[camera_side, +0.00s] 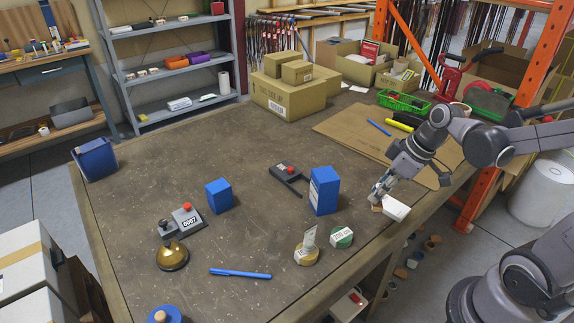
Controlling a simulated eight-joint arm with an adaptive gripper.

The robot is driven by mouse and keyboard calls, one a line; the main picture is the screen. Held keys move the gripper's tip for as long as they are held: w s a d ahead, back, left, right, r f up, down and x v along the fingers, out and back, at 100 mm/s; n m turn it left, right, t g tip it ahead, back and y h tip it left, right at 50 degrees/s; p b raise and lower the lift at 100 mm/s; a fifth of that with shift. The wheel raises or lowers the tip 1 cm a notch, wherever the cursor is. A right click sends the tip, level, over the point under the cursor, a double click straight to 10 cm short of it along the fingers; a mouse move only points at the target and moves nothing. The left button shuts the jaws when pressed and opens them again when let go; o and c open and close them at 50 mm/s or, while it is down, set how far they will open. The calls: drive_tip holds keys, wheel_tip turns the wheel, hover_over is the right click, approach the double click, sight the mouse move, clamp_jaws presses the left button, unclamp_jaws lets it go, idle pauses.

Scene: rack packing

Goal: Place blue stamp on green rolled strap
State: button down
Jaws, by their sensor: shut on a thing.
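The green rolled strap (341,237) is a short green roll with a white label. It lies on the table, right of a tan roll (306,254) with a white tag. My gripper (379,200) is low at the table's right edge, shut on a small white block (396,208); a brown piece (376,209) shows at the fingertips. It is up and to the right of the green strap. I cannot tell for sure which thing is the blue stamp. A blue block (218,196) and a taller blue box (324,191) stand on the table.
A dark device with a red button (287,175) lies behind the blue box. A grey counter (186,219), brass bell (172,256), blue pen (240,273) and blue round item (163,315) are at left. Cardboard boxes (288,95) stand at the back.

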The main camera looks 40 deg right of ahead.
drive_tip(key=w+a+f, duration=0.1)
drive_tip(key=a, duration=0.1)
drive_tip(key=w+a+f, duration=0.1)
drive_tip(key=a+f, duration=0.1)
drive_tip(key=w+a+f, duration=0.1)
drive_tip(key=w+a, duration=0.1)
drive_tip(key=shift+a+f, duration=0.3)
drive_tip(key=shift+f, duration=2)
drive_tip(key=c, duration=1.1)
unclamp_jaws()
drive_tip(key=shift+s+f, duration=0.1)
drive_tip(key=shift+s+d+r+m+t+h, duration=0.1)
drive_tip(key=shift+s+r+m+t+h, duration=0.55)
drive_tip(key=shift+r, duration=1.85)
drive_tip(key=shift+s+d+r+m+t+y, duration=0.1)
drive_tip(key=shift+s+r+m+t, duration=0.25)
drive_tip(key=shift+s+r+m, duration=1.4)
drive_tip(key=shift+s+d+r+n+t+h, duration=0.1)
drive_tip(key=shift+s+r+t+h, duration=0.35)
drive_tip(key=shift+r, duration=2.75)
